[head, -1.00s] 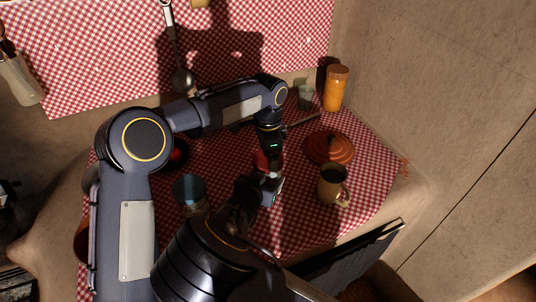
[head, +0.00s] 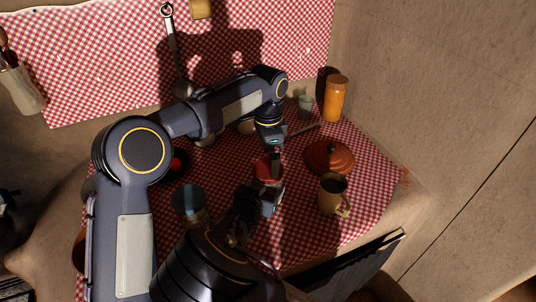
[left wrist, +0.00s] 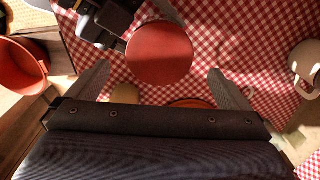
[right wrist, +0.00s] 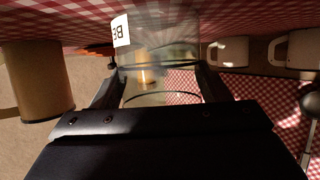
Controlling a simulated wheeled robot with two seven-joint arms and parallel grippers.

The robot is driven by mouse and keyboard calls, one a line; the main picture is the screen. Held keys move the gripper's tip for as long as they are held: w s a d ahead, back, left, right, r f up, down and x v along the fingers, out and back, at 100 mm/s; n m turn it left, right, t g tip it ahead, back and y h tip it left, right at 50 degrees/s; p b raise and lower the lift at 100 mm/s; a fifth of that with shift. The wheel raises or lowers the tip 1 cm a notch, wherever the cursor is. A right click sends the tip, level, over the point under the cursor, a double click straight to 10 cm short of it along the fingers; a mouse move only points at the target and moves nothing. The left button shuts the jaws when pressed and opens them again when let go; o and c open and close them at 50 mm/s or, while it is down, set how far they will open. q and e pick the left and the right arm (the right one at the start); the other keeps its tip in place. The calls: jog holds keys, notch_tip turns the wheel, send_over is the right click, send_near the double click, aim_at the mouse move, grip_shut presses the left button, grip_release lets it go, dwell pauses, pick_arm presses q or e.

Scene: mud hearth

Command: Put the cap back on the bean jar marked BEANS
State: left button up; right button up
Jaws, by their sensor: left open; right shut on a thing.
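The glass bean jar (right wrist: 150,60) is held by my right gripper (right wrist: 158,80). Its white label shows upside down, with only "BE" readable. A round red cap (left wrist: 160,52) is seen from above in the left wrist view, beside my right gripper. In the head view the red cap (head: 268,168) appears at the top of the held jar; I cannot tell how fully it is seated. My left gripper (head: 274,155) is directly above the cap, fingers spread and apart from it. The jar's top is hidden in the right wrist view.
A tan mug (head: 332,195) and an orange lidded pot (head: 328,155) stand to the right. An orange jar (head: 336,98) stands at the back. Another jar (head: 188,200) with a blue-grey top is to the left. The checked cloth is clear between the held jar and the mug.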

aim_at(268, 168)
pick_arm(q)
jog(key=n, duration=0.4)
jog(key=shift+r+n, duration=0.35)
jog(key=shift+n, duration=0.05)
jog(key=n, duration=0.2)
jog(key=r+n, duration=0.1)
jog(key=n, duration=0.4)
jog(key=r+n, duration=0.1)
jog(key=n, duration=0.6)
jog(key=shift+r+n, duration=0.35)
jog(key=shift+n, duration=0.05)
jog(key=shift+f, duration=4)
